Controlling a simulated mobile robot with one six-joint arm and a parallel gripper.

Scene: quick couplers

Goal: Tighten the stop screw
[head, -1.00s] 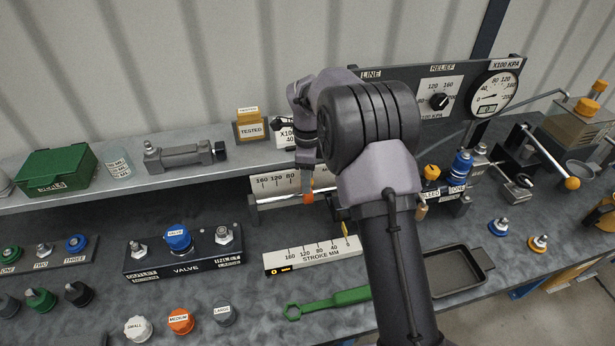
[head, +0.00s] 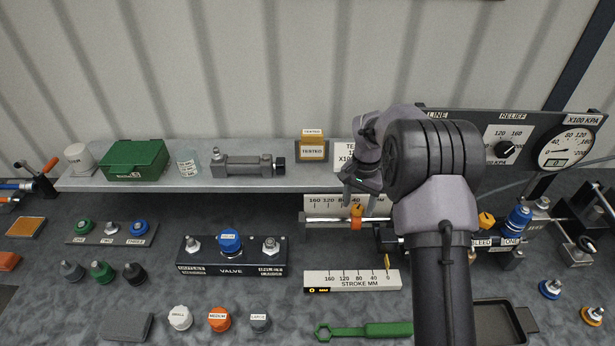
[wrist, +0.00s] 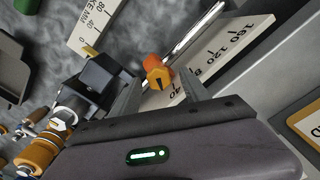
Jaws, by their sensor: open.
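The stop screw appears to be the orange knob (head: 357,211) on a bright metal rod (head: 375,219), below a white stroke scale (head: 322,202). In the wrist view the orange knob (wrist: 157,72) has a dark mark on its near face. My gripper (head: 360,192) is open just above the knob. In the wrist view my gripper's two fingers (wrist: 160,96) stand on either side of the knob, with a gap to it; I cannot tell how far down they reach. The right part of the rod's cylinder is partly hidden by my arm.
A shelf (head: 330,176) runs behind, bearing a TESTED block (head: 312,148) and a grey cylinder (head: 243,166). A second STROKE MM scale (head: 345,280) lies in front. The valve block (head: 200,258) is left, a green wrench (head: 370,330) in front, a gauge (head: 566,150) right.

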